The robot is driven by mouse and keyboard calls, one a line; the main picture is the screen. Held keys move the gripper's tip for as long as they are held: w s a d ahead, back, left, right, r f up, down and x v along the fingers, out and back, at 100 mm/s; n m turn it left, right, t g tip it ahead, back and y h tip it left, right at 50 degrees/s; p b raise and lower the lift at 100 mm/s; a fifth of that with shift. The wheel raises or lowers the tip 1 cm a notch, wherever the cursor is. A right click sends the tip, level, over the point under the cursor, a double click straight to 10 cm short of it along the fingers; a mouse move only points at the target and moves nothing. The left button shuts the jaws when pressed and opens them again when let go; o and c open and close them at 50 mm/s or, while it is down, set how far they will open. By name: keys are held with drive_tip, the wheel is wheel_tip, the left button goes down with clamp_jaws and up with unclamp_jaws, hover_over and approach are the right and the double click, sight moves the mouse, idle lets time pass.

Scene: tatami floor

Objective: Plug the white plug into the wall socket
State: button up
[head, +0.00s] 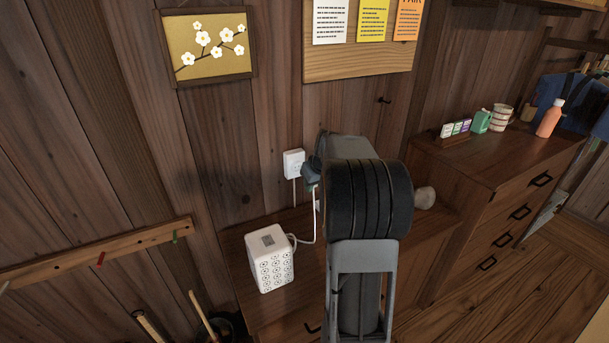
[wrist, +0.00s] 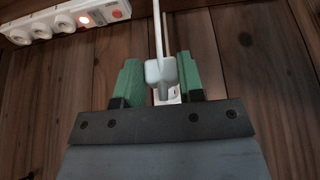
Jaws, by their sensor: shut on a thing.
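The white wall socket (head: 293,163) is fixed to the plank wall, with a cord running down below it. My gripper (head: 311,177) is just to the right of and slightly below the socket in the head view, partly hidden by my arm. In the wrist view, the green fingers of my gripper (wrist: 160,76) are shut on the white plug (wrist: 162,72), and its cord runs up out of the picture. A pale piece (wrist: 174,97) shows behind the plug, partly hidden; I cannot tell whether it is the socket. The plug's prongs are hidden.
A white patterned box (head: 271,261) with a white cord stands on the low wooden cabinet. A power strip (wrist: 65,22) with a red light shows in the wrist view. A drawer chest (head: 490,165) stands to the right. A peg rail (head: 100,255) is on the left wall.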

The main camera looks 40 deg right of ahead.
drive_tip(key=shift+w, duration=0.4)
drive_tip(key=shift+w+r, duration=0.1)
drive_tip(key=shift+w, duration=0.05)
drive_tip(key=shift+w+d+p, duration=0.1)
drive_tip(key=shift+w+p, duration=0.4)
drive_tip(key=shift+w, duration=0.1)
drive_tip(key=shift+w+d+p, duration=0.15)
drive_tip(key=shift+w+p, duration=0.45)
drive_tip(key=shift+w, duration=0.45)
drive_tip(key=shift+w+d+p, duration=0.15)
drive_tip(key=shift+w+p, duration=0.4)
drive_tip(key=shift+w, duration=0.5)
drive_tip(key=shift+w+d, duration=0.1)
drive_tip(key=shift+w, duration=0.3)
idle(0.9)
drive_tip(key=o, duration=1)
